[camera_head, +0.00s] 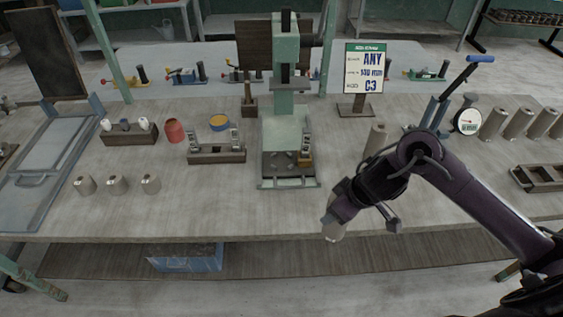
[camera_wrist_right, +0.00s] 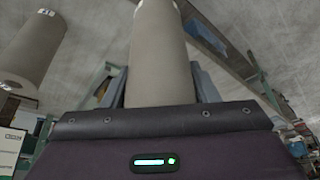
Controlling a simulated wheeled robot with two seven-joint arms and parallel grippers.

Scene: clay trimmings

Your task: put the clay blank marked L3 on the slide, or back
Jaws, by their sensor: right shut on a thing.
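My right gripper (camera_head: 338,208) is shut on a grey clay blank (camera_head: 333,230), held in front of the bench's front edge. The held blank also shows in the right wrist view (camera_wrist_right: 160,55), between the fingers; no mark on it can be read. Another tall blank (camera_head: 376,139) stands on the bench behind my right arm. Several more (camera_head: 494,124) stand in a row at the right. The green press (camera_head: 283,125) stands mid-bench, with what looks like the slide (camera_head: 288,182) low at its front. I cannot find the L3 mark. My left gripper is not in view.
A dial gauge (camera_head: 467,121) and blue-handled lever (camera_head: 480,59) are at right. Three short pieces (camera_head: 117,184), a dark rack (camera_head: 217,154) and a red cup (camera_head: 174,131) are left of the press.

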